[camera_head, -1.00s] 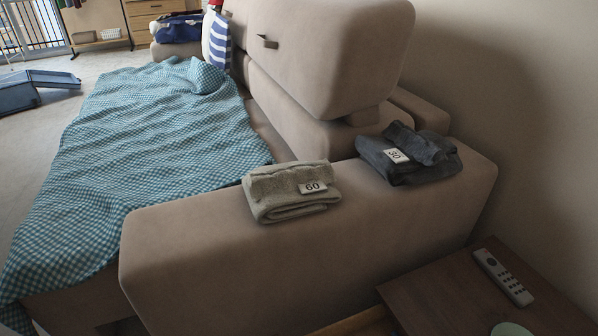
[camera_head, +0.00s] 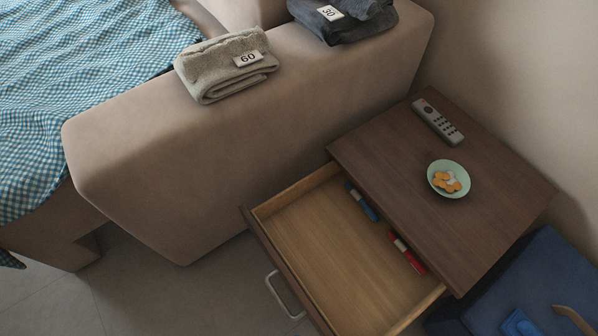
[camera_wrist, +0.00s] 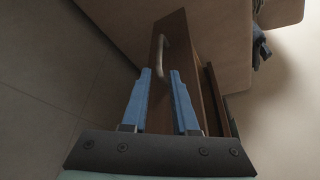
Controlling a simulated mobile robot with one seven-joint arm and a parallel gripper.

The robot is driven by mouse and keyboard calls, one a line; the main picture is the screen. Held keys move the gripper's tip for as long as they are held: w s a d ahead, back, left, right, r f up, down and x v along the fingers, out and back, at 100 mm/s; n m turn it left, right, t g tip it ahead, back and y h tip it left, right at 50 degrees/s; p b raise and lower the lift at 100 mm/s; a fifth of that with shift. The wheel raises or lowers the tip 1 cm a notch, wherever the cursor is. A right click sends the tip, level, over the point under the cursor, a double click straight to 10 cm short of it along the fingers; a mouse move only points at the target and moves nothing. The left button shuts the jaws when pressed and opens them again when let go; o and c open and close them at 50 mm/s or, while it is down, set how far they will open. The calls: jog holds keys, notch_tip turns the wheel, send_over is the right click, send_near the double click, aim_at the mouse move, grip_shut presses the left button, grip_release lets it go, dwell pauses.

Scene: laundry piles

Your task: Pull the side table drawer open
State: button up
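The dark wood side table (camera_head: 455,235) stands beside the sofa arm. Its drawer (camera_head: 330,255) is pulled well out, showing a light wood inside with a blue marker (camera_head: 362,203) and a red marker (camera_head: 406,251) near the back. The metal drawer handle (camera_head: 280,297) is on the drawer front, with nothing on it in the head view. My gripper is outside the head view. In the wrist view my gripper (camera_wrist: 160,72) has its two blue fingers apart with nothing held between them. The drawer handle (camera_wrist: 164,45) shows beyond the fingertips, on the drawer front.
A remote (camera_head: 437,121) and a green bowl with orange pieces (camera_head: 448,179) are on the tabletop. The beige sofa arm (camera_head: 215,150) carries folded beige (camera_head: 225,65) and dark (camera_head: 340,22) cloths. A blue object (camera_head: 535,285) stands at lower right. Bare floor (camera_head: 140,280) lies at lower left.

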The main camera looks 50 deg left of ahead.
jog(key=shift+v, duration=1.15)
